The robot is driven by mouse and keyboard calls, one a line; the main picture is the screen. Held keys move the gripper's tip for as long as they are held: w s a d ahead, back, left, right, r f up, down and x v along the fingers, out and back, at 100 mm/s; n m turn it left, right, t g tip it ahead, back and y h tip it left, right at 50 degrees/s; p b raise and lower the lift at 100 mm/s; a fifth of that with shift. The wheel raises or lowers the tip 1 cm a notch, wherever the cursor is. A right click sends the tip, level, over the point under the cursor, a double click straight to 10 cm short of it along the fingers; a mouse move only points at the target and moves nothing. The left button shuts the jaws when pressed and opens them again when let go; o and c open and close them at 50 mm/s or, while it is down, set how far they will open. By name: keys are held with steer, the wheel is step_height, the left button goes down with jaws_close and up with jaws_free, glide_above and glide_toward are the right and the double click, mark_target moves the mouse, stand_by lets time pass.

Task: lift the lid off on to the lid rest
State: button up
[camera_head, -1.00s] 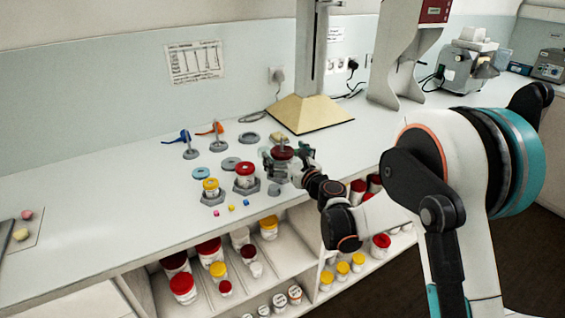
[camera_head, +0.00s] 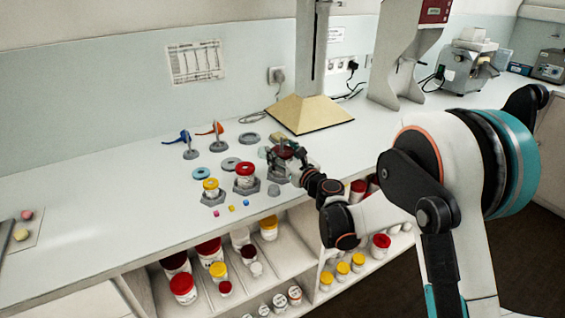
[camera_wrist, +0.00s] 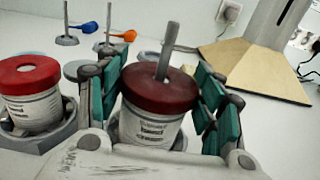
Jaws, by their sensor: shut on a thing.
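The lid appears seated on the jar; I see no clear gap. In the head view my gripper (camera_head: 285,153) is over the bench and largely hides jar and lid. Flat grey discs (camera_head: 230,163) and (camera_head: 249,138) lie behind and left; I cannot tell which is the lid rest.
A red-lidded jar (camera_wrist: 30,85) sits in a grey holder just left, with a yellow-lidded jar (camera_head: 211,187) beyond. A machine's beige base (camera_head: 311,114) is at the back. The bench's left part is mostly clear.

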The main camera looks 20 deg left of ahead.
mark_target(282, 137)
steer(key=shift+r+p, duration=0.55)
steer(key=shift+r, duration=0.6)
stand_by(0.4)
steer(key=shift+r+p, duration=1.45)
steer(key=shift+r, duration=1.15)
steer(key=b+v, duration=0.1)
steer(key=v, duration=0.6)
steer(key=w+d+m+t+h, duration=0.1)
steer(key=d+m+t+h, duration=0.2)
steer(key=d, duration=1.8)
steer(key=w+d+m+t+h, duration=0.2)
steer(key=d+m+h, duration=0.5)
steer(key=d, duration=1.3)
steer(key=t+h, duration=0.1)
steer(key=h, duration=0.2)
steer(key=shift+d+f+h, duration=0.3)
steer(key=shift+d+h, duration=0.1)
